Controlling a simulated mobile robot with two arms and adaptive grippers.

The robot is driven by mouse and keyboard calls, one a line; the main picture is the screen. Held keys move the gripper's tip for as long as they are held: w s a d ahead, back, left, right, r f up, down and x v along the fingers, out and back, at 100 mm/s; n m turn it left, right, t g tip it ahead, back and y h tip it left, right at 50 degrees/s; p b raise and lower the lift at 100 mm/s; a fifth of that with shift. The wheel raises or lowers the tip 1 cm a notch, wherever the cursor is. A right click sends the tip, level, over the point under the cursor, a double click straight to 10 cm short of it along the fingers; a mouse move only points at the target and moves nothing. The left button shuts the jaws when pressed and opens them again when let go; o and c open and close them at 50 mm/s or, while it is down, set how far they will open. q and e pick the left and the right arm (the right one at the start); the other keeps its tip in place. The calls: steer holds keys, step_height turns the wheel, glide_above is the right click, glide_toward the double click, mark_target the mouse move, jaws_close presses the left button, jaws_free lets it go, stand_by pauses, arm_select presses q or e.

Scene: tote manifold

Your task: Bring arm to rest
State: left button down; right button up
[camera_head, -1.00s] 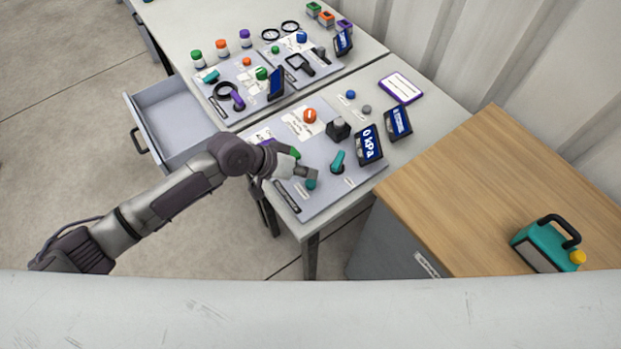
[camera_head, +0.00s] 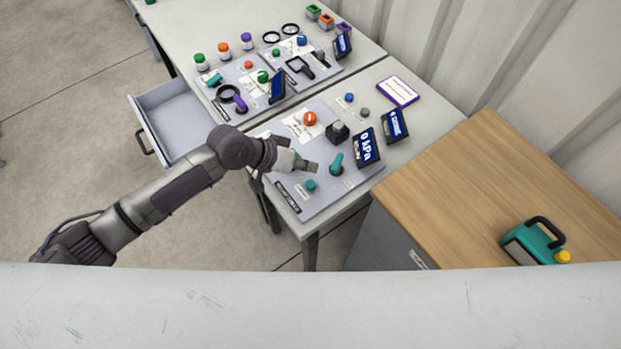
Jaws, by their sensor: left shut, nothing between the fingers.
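My left arm comes in from the left. Its gripper (camera_head: 312,168) is shut and empty, over the near panel (camera_head: 315,205) on the near table. The fingertips show just left of a teal lever (camera_head: 337,163) and above a teal button (camera_head: 311,185) in the picture. I cannot tell the exact height of the fingers over the panel; they look apart from the lever and the button. My right gripper is out of view.
The panel also carries an orange knob (camera_head: 310,118), a black block (camera_head: 337,132) and a display reading 0 kPa (camera_head: 367,148). An open drawer (camera_head: 178,125) juts out behind my arm. A wooden-topped cabinet (camera_head: 455,185) with a teal canister (camera_head: 533,243) stands at right.

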arm_select(q)
steer(key=s+y, duration=0.1)
steer(key=s, duration=0.8)
steer(key=s+a+n+y, duration=0.2)
steer(key=s+a+y, duration=0.3)
steer(key=a, duration=0.5)
steer(key=s+a+n+y, duration=0.2)
steer(key=s+a+y, duration=0.1)
steer(key=s+a, duration=0.6)
steer(key=s+f+b+x, duration=0.1)
steer(key=s+x, duration=0.2)
steer(key=x, duration=1)
steer(key=s+f+b+x, duration=0.1)
steer(key=s+x, duration=0.2)
steer(key=x, duration=1)
steer(key=s+a+f+m+g+b, duration=0.1)
steer(key=s+a+f, duration=0.2)
steer(key=s+f, duration=1.3)
steer(key=shift+s+a+f+g, duration=0.25)
steer(key=shift+f+g, duration=0.15)
steer(key=shift+f, duration=0.3)
